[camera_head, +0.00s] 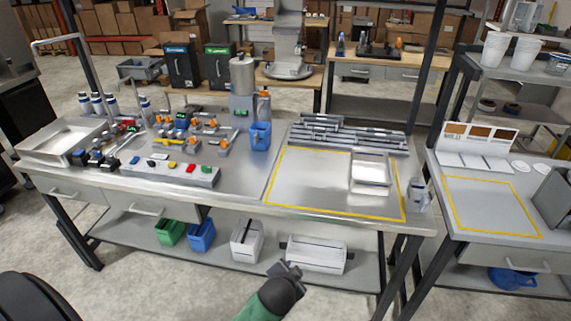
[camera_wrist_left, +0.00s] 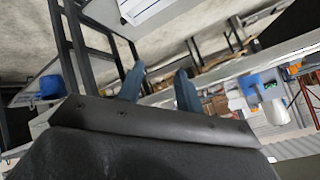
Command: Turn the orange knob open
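Several small orange-handled fittings (camera_head: 182,124) stand on the left half of the metal workbench. Another orange part (camera_head: 225,142) is at the right of this cluster. I cannot tell which one is the orange knob. My left gripper (camera_head: 288,270) is low in front of the bench, well away from the fittings, with its green and black arm coming up from the bottom edge. In the left wrist view my left gripper (camera_wrist_left: 159,82) shows two fingers apart with nothing between them. My right gripper is not in view.
A grey button box (camera_head: 205,176) lies in front of the fittings. A metal tray (camera_head: 58,144) is to their left and a blue bin (camera_head: 260,136) to their right. Yellow tape (camera_head: 333,211) marks a mostly clear area. Bins, including a white one (camera_head: 313,256), fill the lower shelf.

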